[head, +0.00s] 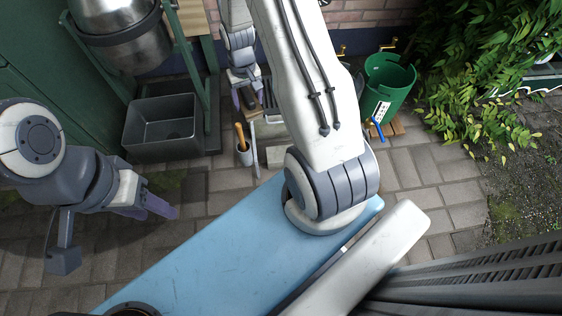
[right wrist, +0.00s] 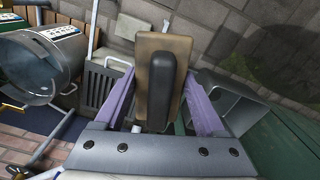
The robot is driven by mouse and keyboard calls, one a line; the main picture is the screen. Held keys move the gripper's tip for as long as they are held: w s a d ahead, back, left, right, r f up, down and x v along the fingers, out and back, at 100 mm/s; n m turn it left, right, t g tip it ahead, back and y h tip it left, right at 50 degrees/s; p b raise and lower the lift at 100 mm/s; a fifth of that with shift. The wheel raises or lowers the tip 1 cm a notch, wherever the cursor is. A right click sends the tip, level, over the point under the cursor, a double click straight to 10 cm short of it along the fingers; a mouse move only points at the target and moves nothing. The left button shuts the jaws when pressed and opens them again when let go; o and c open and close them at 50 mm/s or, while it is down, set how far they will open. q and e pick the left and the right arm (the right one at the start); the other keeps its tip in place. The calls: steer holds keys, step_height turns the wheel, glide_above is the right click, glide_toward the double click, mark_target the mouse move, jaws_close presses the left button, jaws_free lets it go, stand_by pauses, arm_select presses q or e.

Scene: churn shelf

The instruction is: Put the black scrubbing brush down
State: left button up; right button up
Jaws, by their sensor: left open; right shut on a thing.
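The scrubbing brush (right wrist: 172,55) has a tan block with a black grip (right wrist: 160,95). My right gripper (right wrist: 162,100) is shut on it, with a purple finger on each side of the grip. In the head view the right gripper (head: 247,92) is at the upper middle, and the dark brush (head: 248,99) shows small between its fingers. I cannot tell whether the brush touches anything beneath it. My left gripper (head: 148,206) is open and empty at the left, over the paving.
A dark grey tub (head: 160,150) stands left of the brush. A ridged grey rack (head: 270,104) is just right of it. A green bucket (head: 388,92) stands further right, and a steel churn (head: 118,45) is upper left.

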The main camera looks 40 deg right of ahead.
steer(key=s+d+f+m+b, duration=0.1)
steer(key=d+f+b, duration=0.2)
steer(key=f+b, duration=0.3)
steer(key=s+d+f+m+b, duration=0.1)
steer(key=d+f+b, duration=0.2)
steer(key=f, duration=1.3)
steer(key=d+f+m+b, duration=0.1)
steer(key=d+f+b, duration=0.3)
steer(key=f+b, duration=0.5)
steer(key=shift+s+f, duration=0.2)
steer(key=shift+f, duration=0.3)
steer(key=shift+s+f, duration=0.2)
steer(key=shift+f, duration=0.3)
step_height(320, 180, down, 4)
steer(key=b, duration=0.2)
steer(key=shift+r+b, duration=0.15)
steer(key=shift+b, duration=0.2)
steer(key=shift+r, duration=0.1)
